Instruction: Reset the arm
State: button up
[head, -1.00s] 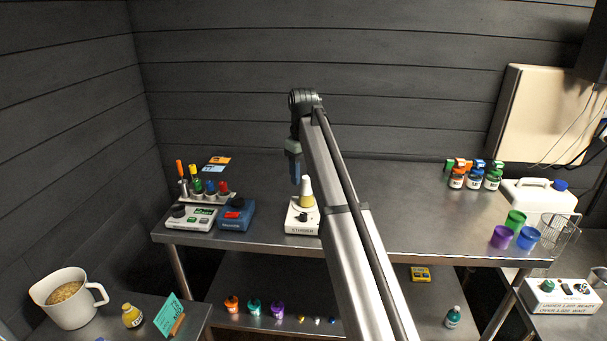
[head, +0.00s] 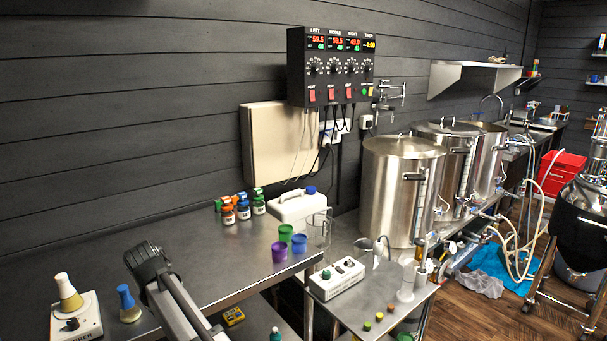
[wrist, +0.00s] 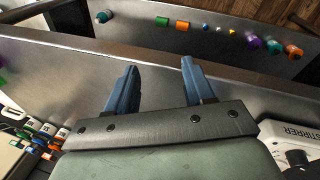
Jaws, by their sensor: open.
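My gripper (wrist: 153,85) shows in the wrist view with two blue fingers spread apart. Nothing is between them but a view of the bare steel table (wrist: 165,70) beyond. In the head view my arm (head: 152,268) comes up from the bottom edge at lower left, in front of the steel table (head: 215,262). I cannot make out the gripper fingers there.
A white stirrer (head: 78,318) carries a flask (head: 68,292); a blue-topped vessel (head: 128,303) stands beside it. Several small bottles (head: 243,210), a white jug (head: 298,206) and cups (head: 285,233) stand farther right. Steel kettles (head: 395,190) stand beyond. The middle tabletop is clear.

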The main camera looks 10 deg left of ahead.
jog(key=w+d+f+m+g+h, duration=0.1)
jog(key=d+f+m, duration=0.1)
jog(key=d+f, duration=1)
jog(key=w+d+f+m+h, duration=0.1)
jog(key=d+f+m, duration=0.1)
jog(key=d+f, duration=1.05)
jog(key=s+d+f+m+g, duration=0.2)
jog(key=s+d+f, duration=0.2)
jog(key=d+f, duration=0.45)
jog(key=s+d+f+m+g, duration=0.15)
jog(key=s+d+f, duration=0.3)
jog(key=d, duration=0.65)
jog(key=s+d+f+m+g+y, duration=0.1)
jog(key=s+d+f, duration=0.3)
jog(key=s, duration=0.4)
jog(key=s+d+f+m+g, duration=0.2)
jog(key=s+d+f, duration=0.2)
jog(key=s, duration=0.4)
jog(key=s+d+f+m+g+y, duration=0.1)
jog(key=s+d+f, duration=0.3)
jog(key=s, duration=0.5)
jog(key=shift+d+f+m+g+y, duration=0.25)
jog(key=shift+d+m+g, duration=0.25)
jog(key=shift+d, duration=0.75)
